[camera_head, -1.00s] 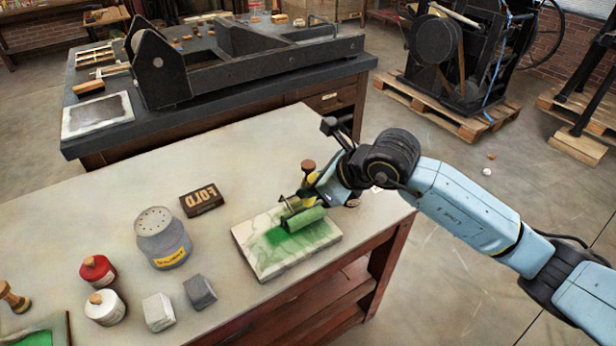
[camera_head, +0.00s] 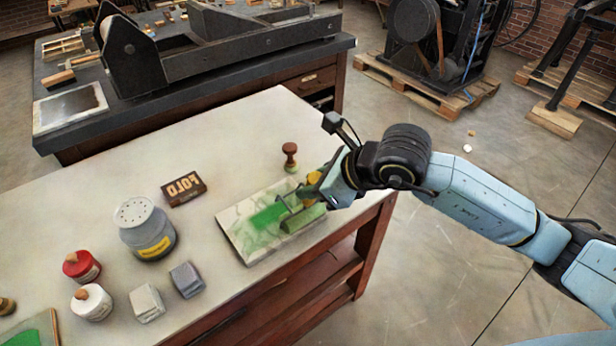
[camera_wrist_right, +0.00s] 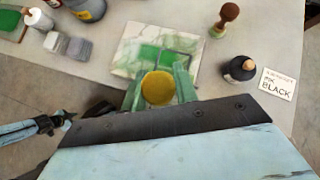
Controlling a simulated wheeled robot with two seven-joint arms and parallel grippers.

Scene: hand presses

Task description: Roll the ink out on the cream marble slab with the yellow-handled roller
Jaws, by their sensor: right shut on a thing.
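The cream marble slab (camera_head: 238,238) lies near the table's right edge, with a patch of green ink (camera_head: 268,216) on it. The roller (camera_head: 302,219) has a green cylinder, which is over the slab's right part beside the patch; whether it touches the slab is unclear. My right gripper (camera_head: 318,198) is shut on its yellow handle, whose round end (camera_wrist_right: 158,88) shows between the fingers in the right wrist view. The slab (camera_wrist_right: 128,56) with green ink lies beyond them there. My left gripper (camera_wrist_right: 58,121) shows at that view's left, its jaws unclear.
A wooden-handled stamp (camera_head: 290,156) stands behind the slab. A dark bottle (camera_wrist_right: 240,69) and an INK BLACK card (camera_wrist_right: 278,84) are to the right in the wrist view. A FOLD block (camera_head: 184,190), grey jar (camera_head: 147,230), red bottle (camera_head: 82,266) and white bottle (camera_head: 92,302) stand left.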

